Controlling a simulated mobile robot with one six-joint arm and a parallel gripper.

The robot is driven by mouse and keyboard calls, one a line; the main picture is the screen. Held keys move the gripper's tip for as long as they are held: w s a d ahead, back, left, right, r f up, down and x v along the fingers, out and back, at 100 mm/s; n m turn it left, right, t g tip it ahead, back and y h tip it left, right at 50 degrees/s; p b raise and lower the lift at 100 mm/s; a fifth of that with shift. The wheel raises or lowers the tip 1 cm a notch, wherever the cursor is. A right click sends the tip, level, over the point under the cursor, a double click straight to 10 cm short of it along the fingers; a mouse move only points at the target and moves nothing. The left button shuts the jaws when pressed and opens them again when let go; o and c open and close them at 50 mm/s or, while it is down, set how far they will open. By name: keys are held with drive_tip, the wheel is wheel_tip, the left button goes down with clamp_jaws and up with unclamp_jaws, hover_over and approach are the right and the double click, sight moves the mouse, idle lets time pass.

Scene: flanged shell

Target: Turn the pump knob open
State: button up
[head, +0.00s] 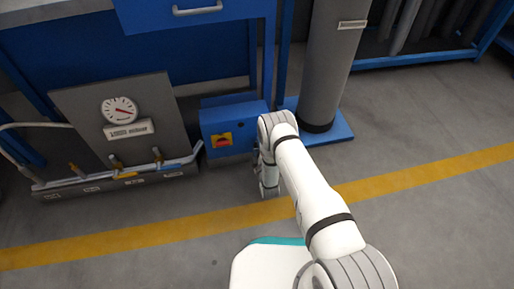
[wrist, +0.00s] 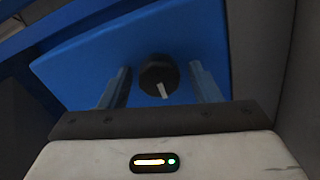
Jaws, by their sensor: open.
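The pump knob (wrist: 158,75) is a dark, many-sided knob on a blue panel (wrist: 80,60). Its white pointer mark points down and slightly right in the wrist view. My gripper (wrist: 159,68) is open, with one finger to the left of the knob and one to the right, and gaps on both sides. I cannot tell how deep the fingers reach along the knob. My arm hides the knob and fingers there.
A grey panel with a gauge (head: 119,110) and a low pipe rack with small valves (head: 117,162) stand left of the box. A grey column (head: 330,60) on a blue base stands to the right. The floor in front, with a yellow line (head: 420,173), is clear.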

drive_tip(key=p+v, duration=0.3)
drive_tip(key=v, duration=0.4)
drive_tip(key=shift+s, duration=0.35)
drive_tip(key=shift+d, duration=0.1)
